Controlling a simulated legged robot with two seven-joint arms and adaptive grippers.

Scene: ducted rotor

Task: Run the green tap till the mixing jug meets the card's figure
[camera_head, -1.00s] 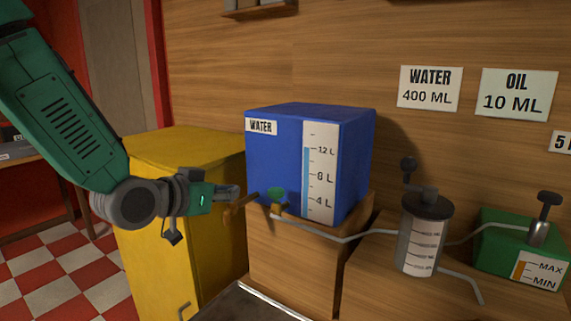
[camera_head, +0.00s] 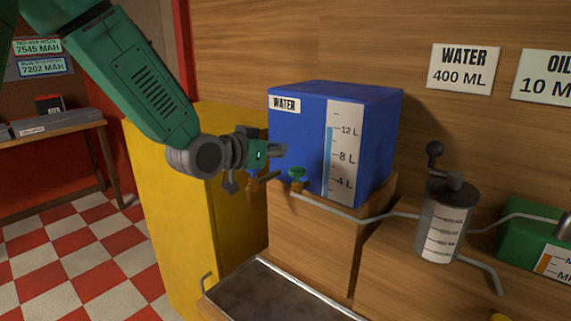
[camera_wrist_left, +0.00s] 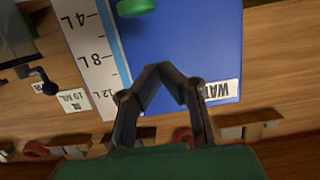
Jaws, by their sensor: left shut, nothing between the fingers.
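The green tap (camera_head: 297,172) sits on a brass outlet at the lower front of the blue water tank (camera_head: 298,135). My left gripper (camera_head: 284,151) is shut and empty, its tips just above and left of the tap. In the left wrist view the fingertips (camera_wrist_left: 168,68) meet in front of the tank, and the tap (camera_wrist_left: 135,6) is cut by the top edge. The mixing jug (camera_head: 442,225), a grey cylinder with a crank and white scale, stands at right; its level is not readable. The card (camera_head: 464,67) reads WATER 400 ML. My right gripper is out of view.
A thin pipe (camera_head: 350,217) runs from the tap to the jug. A brown lever (camera_head: 263,181) is left of the tap. The tank scale (camera_head: 341,150) shows a blue column. A yellow cabinet (camera_head: 180,200) is left, a green oil box (camera_head: 520,238) right.

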